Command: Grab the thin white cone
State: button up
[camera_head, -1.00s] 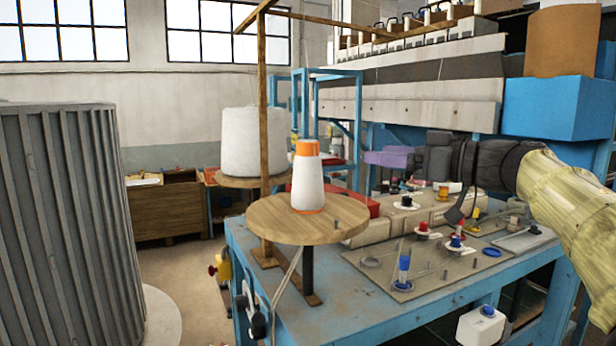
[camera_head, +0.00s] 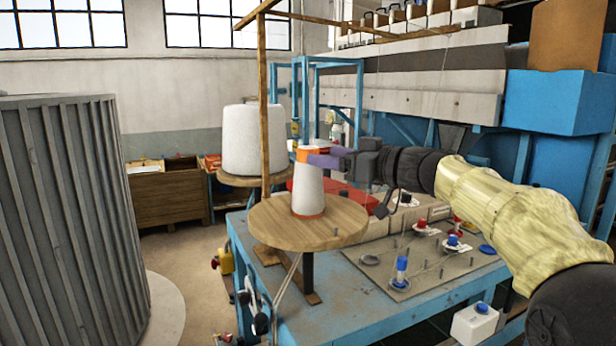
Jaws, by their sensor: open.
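The thin white cone (camera_head: 309,188) stands upright on a round wooden disc (camera_head: 265,222), with an orange band at its top and an orange rim at its base. My gripper (camera_head: 314,157) reaches in from the right, level with the cone's top. Its purple jaws are open and overlap the right side of the orange band in the picture. From this view I cannot tell whether they are around the cone or touching it. The far jaw is hard to make out.
A wider white spool (camera_head: 252,140) stands on another disc behind, to the left. A wooden post (camera_head: 264,100) rises between the two. A blue table (camera_head: 350,295) with pegs lies below right. A grey ribbed drum (camera_head: 70,220) fills the left.

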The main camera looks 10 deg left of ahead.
aim_at(318, 153)
jog(key=shift+s+a, duration=0.15)
jog(key=shift+a, duration=0.3)
jog(key=shift+r, duration=0.1)
jog(key=shift+w+a+r+p, duration=0.1)
jog(key=shift+w+a+p, duration=0.15)
jog(key=shift+p, duration=0.1)
jog(key=p+x, duration=0.2)
jog(key=x, duration=0.2)
jog(key=shift+w+r+p, duration=0.1)
jog(key=shift+w+p, duration=0.1)
jog(key=shift+p, duration=0.2)
jog(key=shift+w+a, duration=0.2)
jog(key=shift+a, duration=0.1)
jog(key=shift+d, duration=0.15)
jog(key=shift+s+d, duration=0.1)
